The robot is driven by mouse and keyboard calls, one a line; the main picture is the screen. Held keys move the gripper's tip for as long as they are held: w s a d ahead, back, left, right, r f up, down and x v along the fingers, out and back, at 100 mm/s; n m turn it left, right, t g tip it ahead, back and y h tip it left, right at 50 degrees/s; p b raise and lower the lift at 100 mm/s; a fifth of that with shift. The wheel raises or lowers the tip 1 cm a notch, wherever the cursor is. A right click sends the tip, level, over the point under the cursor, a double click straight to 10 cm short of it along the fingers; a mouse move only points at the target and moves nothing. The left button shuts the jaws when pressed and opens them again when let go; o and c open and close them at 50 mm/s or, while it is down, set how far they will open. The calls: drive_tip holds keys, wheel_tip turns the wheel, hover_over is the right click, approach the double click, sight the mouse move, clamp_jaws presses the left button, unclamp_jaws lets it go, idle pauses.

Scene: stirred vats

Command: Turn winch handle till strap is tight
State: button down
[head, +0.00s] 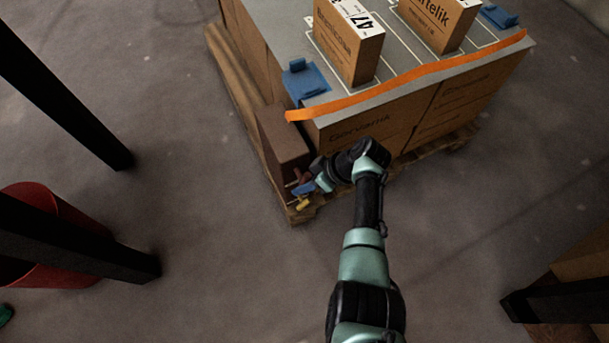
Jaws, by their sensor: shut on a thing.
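An orange strap (400,84) runs along the near top edge of the boxed load, from the left corner to the far right corner. It curves slightly along its length. A brown block-like housing (283,143) stands at the load's left corner on the pallet. At its foot are small blue, red and yellow parts, which I take for the winch and its handle (303,204). My gripper (307,186) is at these parts, shut on the winch handle. The fingers are small and partly hidden by my wrist, so the exact grip and handle angle cannot be told.
The load sits on a wooden pallet (235,82). Two cartons (347,45) (436,22) and blue corner pieces (304,80) (498,17) lie on its grey top. A red drum (62,215) and dark posts stand at left. Open floor surrounds the pallet.

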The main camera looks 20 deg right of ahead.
drive_tip(key=y+b, duration=0.1)
drive_tip(key=b, duration=0.1)
drive_tip(key=shift+a+f+y+b, duration=0.25)
drive_tip(key=shift+a+y+b, duration=0.05)
drive_tip(key=shift+y+b, duration=0.1)
drive_tip(key=shift+a+r+y+b, duration=0.1)
drive_tip(key=shift+r+y+b, duration=0.05)
drive_tip(key=shift+y+b, duration=0.3)
drive_tip(key=shift+r, duration=0.15)
drive_tip(key=c, duration=0.7)
unclamp_jaws()
drive_tip(key=shift+m, duration=0.3)
drive_tip(key=p+v, duration=0.3)
drive_tip(key=v, duration=1)
drive_tip(key=shift+p, duration=0.35)
